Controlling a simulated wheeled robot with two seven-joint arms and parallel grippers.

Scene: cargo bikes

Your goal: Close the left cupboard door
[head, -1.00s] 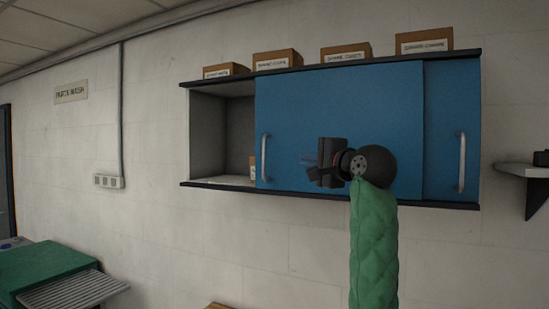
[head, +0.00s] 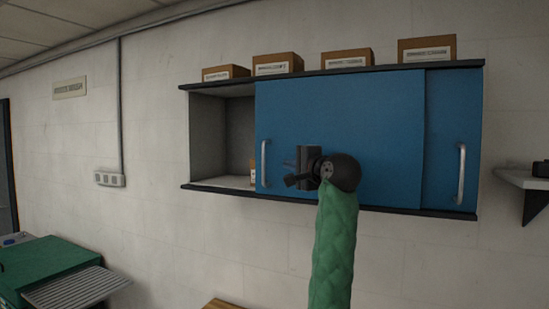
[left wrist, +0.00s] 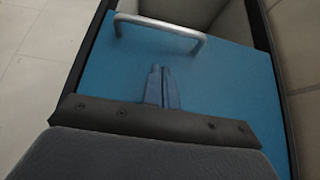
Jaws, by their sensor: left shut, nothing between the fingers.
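The left cupboard door (head: 340,105) is a blue sliding panel with a silver bar handle (head: 264,163) at its left edge. It stands slid to the right, leaving the cupboard's left end open. My left gripper (head: 288,172) is in front of the door's lower part, to the right of the handle and apart from it. In the left wrist view, its closed fingers (left wrist: 161,88) are empty and point toward the handle (left wrist: 160,32), with the blue panel (left wrist: 225,85) behind. I cannot tell if the fingers touch the panel. My right gripper is not seen.
The right blue door (head: 451,130) has its own handle (head: 461,174). Several cardboard boxes (head: 347,59) stand on the cupboard top. The open compartment (head: 208,135) shows part of a small item at the door's edge. A wall shelf (head: 525,180) is at right, a green unit (head: 45,265) lower left.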

